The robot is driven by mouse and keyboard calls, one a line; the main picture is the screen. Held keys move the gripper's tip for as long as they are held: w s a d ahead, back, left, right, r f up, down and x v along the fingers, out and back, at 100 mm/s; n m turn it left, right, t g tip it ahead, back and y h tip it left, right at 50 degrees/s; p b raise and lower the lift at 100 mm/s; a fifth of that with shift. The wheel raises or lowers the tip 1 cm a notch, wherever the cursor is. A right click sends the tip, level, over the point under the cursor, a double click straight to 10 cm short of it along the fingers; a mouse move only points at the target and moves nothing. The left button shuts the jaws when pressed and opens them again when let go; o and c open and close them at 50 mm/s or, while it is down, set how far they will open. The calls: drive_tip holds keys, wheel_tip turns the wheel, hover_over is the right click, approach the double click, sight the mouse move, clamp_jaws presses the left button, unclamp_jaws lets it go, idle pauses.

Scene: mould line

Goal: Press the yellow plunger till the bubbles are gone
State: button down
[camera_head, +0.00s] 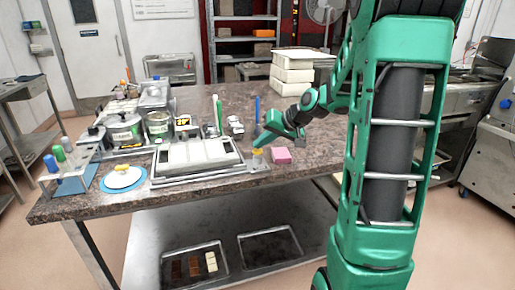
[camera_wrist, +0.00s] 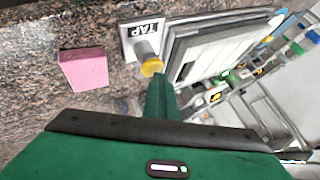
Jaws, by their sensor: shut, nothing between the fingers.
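The yellow plunger (camera_wrist: 152,66) is a round yellow cap on a short grey cylinder, standing on a white plate marked "TAP" (camera_wrist: 130,42). In the head view the plunger (camera_head: 257,152) shows small at the right front corner of the mould tray (camera_head: 196,175). My gripper (camera_wrist: 160,82) is shut and empty, its fingertips close beside the yellow cap in the wrist view. In the head view my gripper (camera_head: 259,143) is just above the plunger. I cannot tell whether they touch. Bubbles are too small to make out.
A pink block (camera_head: 281,156) lies right of the plunger. Left are tins (camera_head: 124,130), a blue round mat with a white dish (camera_head: 122,178) and a bottle rack (camera_head: 70,180). White boxes (camera_head: 292,76) are stacked at the back. The stone worktop (camera_head: 318,143) is clear on the right.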

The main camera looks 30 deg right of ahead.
sight(261, 151)
drive_tip(key=shift+r, duration=1.3)
drive_tip(key=shift+r, duration=0.1)
drive_tip(key=shift+r, duration=2.4)
drive_tip(key=s+a+f+g+h, duration=0.1)
drive_tip(key=s+f+g, duration=0.2)
drive_tip(key=s, duration=0.8)
drive_tip(key=s+a+f+m+g+h, duration=0.1)
drive_tip(key=s+a+f+g, duration=0.1)
drive_tip(key=s, duration=1)
drive_tip(key=s+a+f+g+h, duration=0.1)
drive_tip(key=s+f+g, duration=0.2)
drive_tip(key=s, duration=0.9)
wheel_tip(261, 151, down, 2)
drive_tip(key=shift+a+f+g, duration=0.15)
drive_tip(key=shift+a+g, duration=0.25)
